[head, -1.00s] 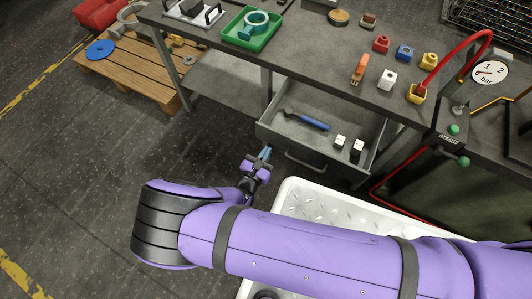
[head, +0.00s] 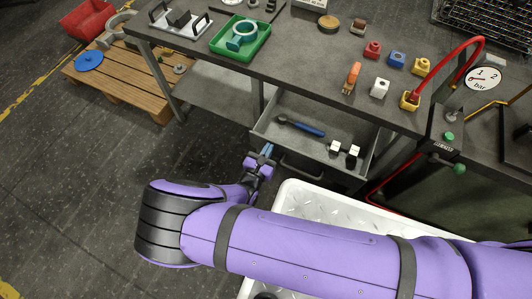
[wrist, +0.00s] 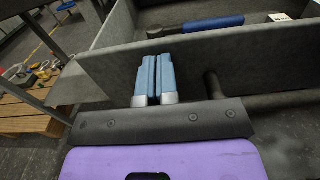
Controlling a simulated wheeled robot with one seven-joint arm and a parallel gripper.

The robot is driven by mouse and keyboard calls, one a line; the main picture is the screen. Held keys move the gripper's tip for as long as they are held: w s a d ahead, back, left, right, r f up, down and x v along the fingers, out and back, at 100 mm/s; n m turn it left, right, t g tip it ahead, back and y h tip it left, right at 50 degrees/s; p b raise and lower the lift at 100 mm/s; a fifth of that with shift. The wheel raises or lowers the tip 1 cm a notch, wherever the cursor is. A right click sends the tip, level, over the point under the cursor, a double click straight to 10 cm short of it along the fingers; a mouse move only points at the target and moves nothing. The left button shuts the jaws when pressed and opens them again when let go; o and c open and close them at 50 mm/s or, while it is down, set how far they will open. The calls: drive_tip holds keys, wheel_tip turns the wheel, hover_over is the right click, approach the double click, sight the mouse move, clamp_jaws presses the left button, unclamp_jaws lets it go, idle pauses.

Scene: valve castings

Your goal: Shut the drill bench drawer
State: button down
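The drill bench drawer (head: 285,147) is pulled out under the grey bench top. Inside lie a blue-handled tool (head: 303,127) and small black-and-white blocks (head: 344,149). The drawer's dark bar handle (head: 300,172) is on its front; it also shows in the wrist view (wrist: 270,100). My gripper (head: 265,152) is in front of the drawer's left part, left of the handle. In the wrist view its blue fingers (wrist: 153,78) are side by side with almost no gap, pointing at the drawer front (wrist: 215,65), and nothing shows between them. Whether they touch the front I cannot tell.
The bench top (head: 300,60) carries a green tray (head: 262,38), an orange clamp (head: 351,77) and several coloured blocks. A white textured surface (head: 300,200) lies below the drawer, near my arm. A wooden pallet (head: 130,85) stands at left. Open floor lies front left.

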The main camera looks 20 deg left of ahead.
hover_over(292, 114)
drive_tip(key=shift+s, duration=0.3)
drive_tip(key=shift+w+r, duration=0.1)
drive_tip(key=shift+w, duration=0.25)
drive_tip(key=shift+w+r, duration=0.1)
